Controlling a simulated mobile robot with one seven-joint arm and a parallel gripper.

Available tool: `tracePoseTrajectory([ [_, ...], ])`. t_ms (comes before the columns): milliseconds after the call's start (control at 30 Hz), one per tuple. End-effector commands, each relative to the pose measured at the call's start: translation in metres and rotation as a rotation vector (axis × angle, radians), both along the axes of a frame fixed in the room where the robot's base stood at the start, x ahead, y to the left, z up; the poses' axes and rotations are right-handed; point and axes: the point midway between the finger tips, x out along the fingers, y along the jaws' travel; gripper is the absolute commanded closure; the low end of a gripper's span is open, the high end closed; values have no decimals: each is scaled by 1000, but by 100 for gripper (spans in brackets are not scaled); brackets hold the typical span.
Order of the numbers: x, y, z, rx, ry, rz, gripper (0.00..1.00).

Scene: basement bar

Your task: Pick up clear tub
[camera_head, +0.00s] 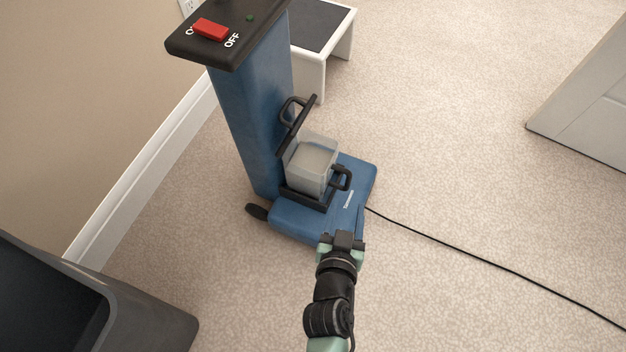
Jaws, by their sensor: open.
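The clear tub (312,165) is a translucent box with greyish contents. It sits upright on the base of a blue upright floor machine (240,120), within a dark frame. A black handle (342,180) is at the tub's front right side. A dark flap with a loop handle (297,122) stands tilted at the tub's back left. My gripper (343,236) is over the front edge of the machine's blue base, nearer to me than the tub and apart from it in the picture. It is open; its fingertips are small and hard to make out, and I see nothing held.
A black cord (480,257) runs right across the carpet from the machine. A dark bin (150,315) stands at lower left, a white step stool (310,68) behind the machine, and a white panel (590,105) at right. A wall is left. Carpet at right is otherwise clear.

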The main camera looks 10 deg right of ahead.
Motion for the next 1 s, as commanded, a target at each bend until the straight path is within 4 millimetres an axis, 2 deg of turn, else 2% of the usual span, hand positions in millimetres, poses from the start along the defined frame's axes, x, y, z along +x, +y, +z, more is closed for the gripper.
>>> tracePoseTrajectory([
  [67, 3, -2, -10, 1, 4, 0, 48],
  [400, 53, -22, -32, 2, 4, 0, 48],
  [667, 68, -27, -39, 2, 5, -1, 48],
  [1000, 105, -35, -58, 3, 3, -2, 48],
])
